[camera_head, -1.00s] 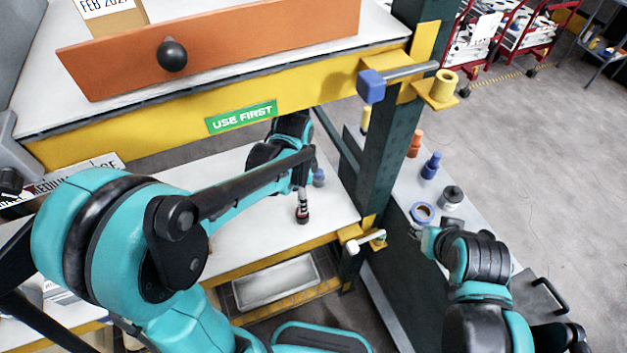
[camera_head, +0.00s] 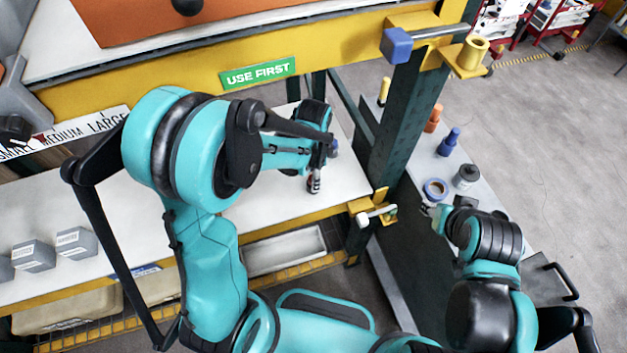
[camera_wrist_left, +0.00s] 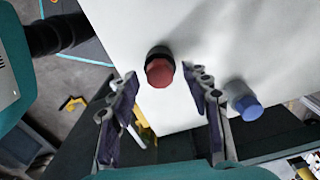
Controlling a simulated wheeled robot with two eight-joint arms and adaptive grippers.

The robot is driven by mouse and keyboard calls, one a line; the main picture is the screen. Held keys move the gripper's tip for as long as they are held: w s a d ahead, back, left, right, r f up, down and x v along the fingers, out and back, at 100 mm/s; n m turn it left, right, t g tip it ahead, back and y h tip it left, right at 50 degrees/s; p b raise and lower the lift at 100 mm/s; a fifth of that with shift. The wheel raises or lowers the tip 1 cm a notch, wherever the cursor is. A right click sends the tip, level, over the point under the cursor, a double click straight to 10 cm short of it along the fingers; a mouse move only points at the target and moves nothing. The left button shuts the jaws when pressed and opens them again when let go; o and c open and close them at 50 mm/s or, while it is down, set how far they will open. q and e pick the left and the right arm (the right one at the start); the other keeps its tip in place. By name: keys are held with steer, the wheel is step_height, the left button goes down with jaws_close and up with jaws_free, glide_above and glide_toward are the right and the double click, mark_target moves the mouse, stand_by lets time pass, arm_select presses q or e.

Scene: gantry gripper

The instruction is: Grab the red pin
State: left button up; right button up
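The red pin (camera_wrist_left: 159,69) has a red faceted end and a black collar, and is over the white shelf surface in the left wrist view. My left gripper (camera_wrist_left: 163,92) is open, with one finger on each side of the pin's line and nothing between the tips. The pin is just beyond the fingertips. In the head view my left gripper (camera_head: 315,180) is low over the lower white shelf, small and partly hidden by its arm; I cannot clearly separate the pin there. My right gripper (camera_head: 437,213) is beside the side bench, its fingers too small to read.
A blue pin (camera_wrist_left: 244,101) is close to the right finger in the wrist view. A yellow beam (camera_head: 340,57) runs above my left arm, and a dark green post (camera_head: 403,115) stands right of it. Blue tape (camera_head: 435,189) and a dark jar (camera_head: 466,177) sit on the side bench.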

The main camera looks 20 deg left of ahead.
arm_select(q)
jaws_close()
